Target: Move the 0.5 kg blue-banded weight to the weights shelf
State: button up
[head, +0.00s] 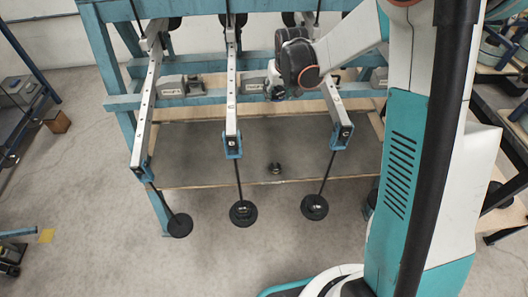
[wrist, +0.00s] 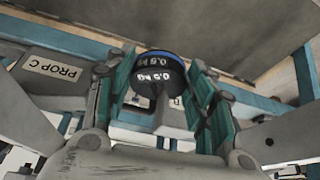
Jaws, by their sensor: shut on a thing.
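The black 0.5 kg weight (wrist: 160,72) has a blue band and white lettering; it sits between the teal fingers of my gripper (wrist: 163,82) in the wrist view. My gripper is shut on it. In the head view my gripper (head: 276,90) is above the back part of the grey shelf board (head: 210,150), between the middle and right levers, and the held weight is small and dark there. Another small dark weight (head: 275,168) stands on the board, right of the middle lever's hanger. I cannot tell whether this board is the weights shelf.
A teal frame (head: 115,60) carries three levers, the middle one (head: 231,100) near my gripper. Rods with black discs hang in front of the board: left (head: 180,226), middle (head: 243,214), right (head: 315,207). A PROP C block (wrist: 55,72) is beside my gripper. Much of the board is clear.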

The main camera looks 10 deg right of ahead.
aim_at(341, 164)
jog(key=k+l+u, duration=0.2)
jog(key=l+u, duration=0.2)
jog(key=l, duration=0.2)
jog(key=k+l+u, duration=0.25)
jog(key=l+u, duration=0.2)
jog(key=k+l+u, duration=0.4)
jog(key=l, duration=0.2)
jog(key=k+l+u, duration=0.5)
jog(key=u, duration=0.2)
jog(key=k+l+u, duration=0.25)
jog(key=i+l, duration=0.3)
